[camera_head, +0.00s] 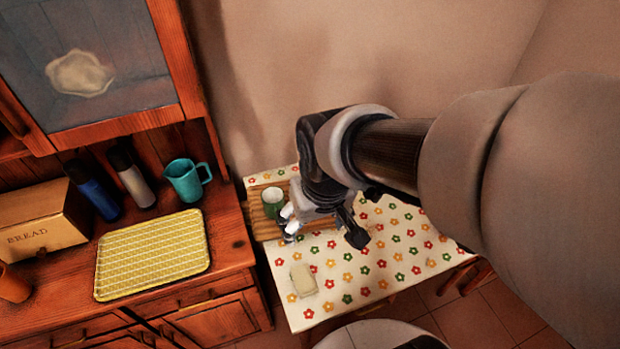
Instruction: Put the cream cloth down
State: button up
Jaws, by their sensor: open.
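A small folded cream cloth (304,280) lies flat on the flowered tablecloth (385,272), near the front left of the table. My gripper (323,234) is over the table, behind the cloth in the picture, with its fingers spread apart. I see nothing between the fingers, and the cloth appears apart from them. The gripper's exact height above the table is hard to tell.
The sideboard at left holds a yellow mat (152,254), teal jug (184,181), bottles and bread box (40,218). The table's front right is clear.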

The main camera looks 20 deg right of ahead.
jog(key=s+r+t, duration=0.1)
jog(key=s+r, duration=0.5)
jog(key=s, duration=0.2)
jog(key=shift+s+r+t, duration=0.4)
notch_tip(320, 180, down, 2)
jog(key=shift+f+b, duration=0.25)
jog(key=shift+b, duration=1)
